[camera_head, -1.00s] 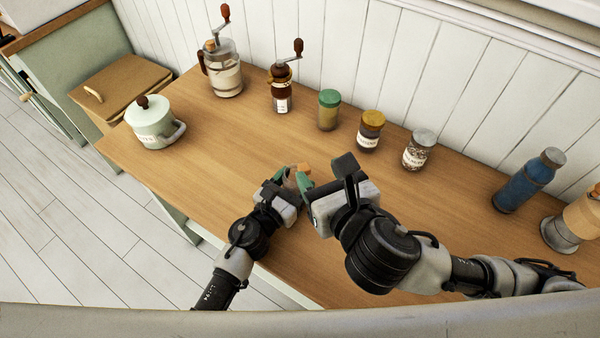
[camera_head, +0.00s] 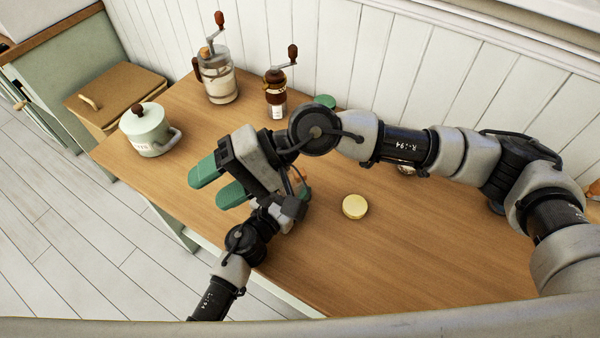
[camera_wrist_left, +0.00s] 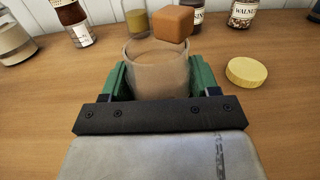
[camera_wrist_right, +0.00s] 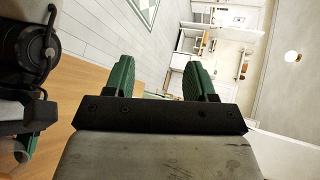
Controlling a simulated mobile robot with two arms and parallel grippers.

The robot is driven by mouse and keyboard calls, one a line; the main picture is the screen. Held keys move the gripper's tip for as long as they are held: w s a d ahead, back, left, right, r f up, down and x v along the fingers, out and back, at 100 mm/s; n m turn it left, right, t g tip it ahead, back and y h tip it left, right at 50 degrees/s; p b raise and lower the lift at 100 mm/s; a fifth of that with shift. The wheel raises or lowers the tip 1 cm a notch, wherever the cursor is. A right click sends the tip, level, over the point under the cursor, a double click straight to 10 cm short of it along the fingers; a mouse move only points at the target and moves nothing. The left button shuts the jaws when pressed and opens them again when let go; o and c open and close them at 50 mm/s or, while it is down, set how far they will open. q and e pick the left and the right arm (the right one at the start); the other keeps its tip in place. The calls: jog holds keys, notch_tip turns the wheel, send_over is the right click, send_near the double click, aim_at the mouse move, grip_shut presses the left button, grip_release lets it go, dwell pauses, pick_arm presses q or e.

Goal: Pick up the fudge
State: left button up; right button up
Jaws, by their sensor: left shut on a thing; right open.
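The fudge, a brown cube (camera_wrist_left: 172,22), shows at the far rim of an open glass jar (camera_wrist_left: 158,72) in the left wrist view. I cannot tell whether it rests in the jar or behind it. My left gripper (camera_wrist_left: 160,82) is shut on the jar, one green finger on each side. In the head view my right arm hides most of the jar and fudge. My right gripper (camera_head: 218,182) is open and empty, above the table to the left of my left gripper. A round yellow lid (camera_head: 355,206) lies on the table to the right of the jar.
A green-lidded jar (camera_head: 325,102) is partly hidden by my right arm. A walnut jar (camera_wrist_left: 242,14) stands behind. The front right of the table is clear.

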jog(key=w+d+f+n+t+h, duration=0.2)
jog(key=w+d+f+h, duration=0.25)
jog(key=w+h, duration=0.2)
jog(key=t+h, duration=0.2)
jog(key=h, duration=0.4)
send_over(299, 170)
jog(key=f, duration=0.4)
jog(key=shift+s+a+f, duration=0.1)
jog(key=shift+s+f, duration=0.2)
jog(key=shift+s, duration=0.05)
jog(key=f, duration=0.5)
jog(key=shift+w+f, duration=0.1)
jog(key=shift+w, duration=0.25)
grip_shut()
notch_tip(299, 170, up, 10)
